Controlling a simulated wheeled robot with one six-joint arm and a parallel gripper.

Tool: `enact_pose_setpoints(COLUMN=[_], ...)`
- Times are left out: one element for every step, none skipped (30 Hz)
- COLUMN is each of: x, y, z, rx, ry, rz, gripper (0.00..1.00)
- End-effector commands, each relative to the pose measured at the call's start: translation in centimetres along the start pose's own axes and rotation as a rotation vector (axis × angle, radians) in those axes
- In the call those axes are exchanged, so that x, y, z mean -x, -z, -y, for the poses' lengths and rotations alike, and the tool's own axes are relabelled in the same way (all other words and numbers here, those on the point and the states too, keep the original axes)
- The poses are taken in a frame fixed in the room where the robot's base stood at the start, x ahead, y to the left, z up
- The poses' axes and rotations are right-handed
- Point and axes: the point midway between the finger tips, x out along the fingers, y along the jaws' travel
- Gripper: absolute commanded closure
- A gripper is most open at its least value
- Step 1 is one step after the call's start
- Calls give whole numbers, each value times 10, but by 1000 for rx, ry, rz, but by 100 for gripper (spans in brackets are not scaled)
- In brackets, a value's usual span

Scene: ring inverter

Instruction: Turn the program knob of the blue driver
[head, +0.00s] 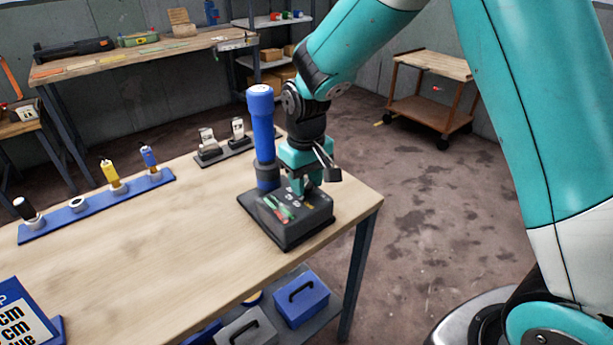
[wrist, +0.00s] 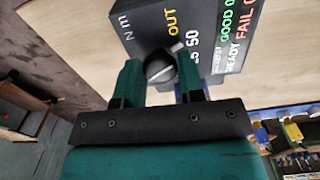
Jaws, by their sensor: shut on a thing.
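The blue driver (head: 263,130) stands upright on the table beside a dark control box (head: 288,237). My gripper (head: 303,187) reaches down to the box's top, just right of the driver. In the wrist view, the round dark knob (wrist: 160,67) with a light pointer line sits on the box's face (wrist: 148,18). My gripper's green fingers (wrist: 160,74) are shut on the knob, one on each side. Printed text near the knob includes "N m", "OUT" and "50", with lit "GOOD", "READY" and "FAIL" words. In the head view, my gripper hides the knob.
A blue rack (head: 100,205) with several tools lies along the table's far left edge. A dark tray (head: 227,148) with two light devices stands behind the driver. The wooden tabletop (head: 170,255) left of the box is clear. Toolboxes (head: 301,298) sit on the shelf below.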

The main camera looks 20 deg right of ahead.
Motion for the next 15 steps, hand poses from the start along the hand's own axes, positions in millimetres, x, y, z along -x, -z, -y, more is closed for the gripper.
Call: enact_pose_setpoints(x=[2,2,2,2,2,2,2,2,2,2,2,2,2,1,1], y=[1,1,1,1,1,1,2,2,2,2,2,2,2,2,2], z=[0,0,0,0,0,0,0,0,0,0,0,0,0,0,0], rx=[-22,-36,-53,-65,-74,-87,-94,-101,-108,-113,-117,-120,-122,-124,-125], ry=[0,0,0,0,0,0,0,0,0,0,0,0,0,0,0], rz=[-4,-4,-5,-5,-5,-5,-6,-6,-6,-6,-6,-6,-7,-7,-7], gripper=[88,88,88,88,88,88,88,88,88,88,88,88,88,88,88])
